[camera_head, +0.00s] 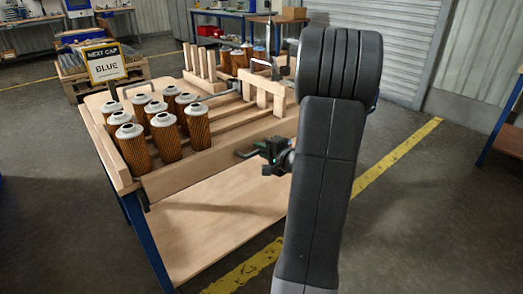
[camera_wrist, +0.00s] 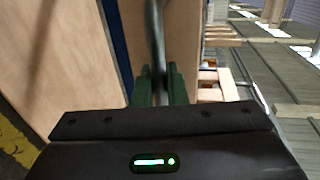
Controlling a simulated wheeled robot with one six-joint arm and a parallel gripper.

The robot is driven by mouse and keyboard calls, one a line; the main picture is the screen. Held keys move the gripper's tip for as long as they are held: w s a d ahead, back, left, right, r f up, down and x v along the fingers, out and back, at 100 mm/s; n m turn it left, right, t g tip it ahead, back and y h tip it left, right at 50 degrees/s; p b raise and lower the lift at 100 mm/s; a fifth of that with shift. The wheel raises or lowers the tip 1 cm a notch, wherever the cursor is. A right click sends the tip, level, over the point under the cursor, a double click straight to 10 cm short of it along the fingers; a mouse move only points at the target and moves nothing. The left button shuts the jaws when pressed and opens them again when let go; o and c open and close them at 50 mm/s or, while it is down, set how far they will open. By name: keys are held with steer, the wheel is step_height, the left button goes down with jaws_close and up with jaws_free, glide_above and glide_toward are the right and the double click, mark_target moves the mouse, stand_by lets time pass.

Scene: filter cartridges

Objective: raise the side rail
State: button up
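The side rail (camera_head: 220,150) is a long pale wooden board along the near side of the cart. A grey bar handle (camera_head: 245,153) sticks out from its outer face. My gripper (camera_head: 270,153) is at this handle, partly hidden by my arm. In the wrist view its two green fingers (camera_wrist: 160,85) stand on either side of the grey bar (camera_wrist: 155,40), which fills the gap between them. The right end of the rail is hidden behind my arm.
Several orange filter cartridges (camera_head: 165,137) with pale caps stand on the cart's left part. Wooden slotted racks (camera_head: 262,90) stand behind. A "NEXT CAP BLUE" sign (camera_head: 105,64) is at back left. A pale lower board (camera_head: 215,225) lies below the rail. Open floor surrounds the cart.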

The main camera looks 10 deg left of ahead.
mark_target(253, 135)
steer(key=shift+r, duration=0.15)
jaws_close()
step_height(253, 135, up, 4)
steer(key=shift+p, duration=0.9)
steer(key=shift+w+r, duration=0.2)
steer(key=shift+r, duration=0.3)
steer(key=o, duration=0.6)
jaws_free()
steer(key=shift+s, duration=0.1)
steer(key=shift+f, duration=0.2)
steer(key=p+v, duration=0.1)
steer(key=v, duration=1.3)
steer(key=shift+p, duration=0.3)
steer(key=shift+f, duration=0.15)
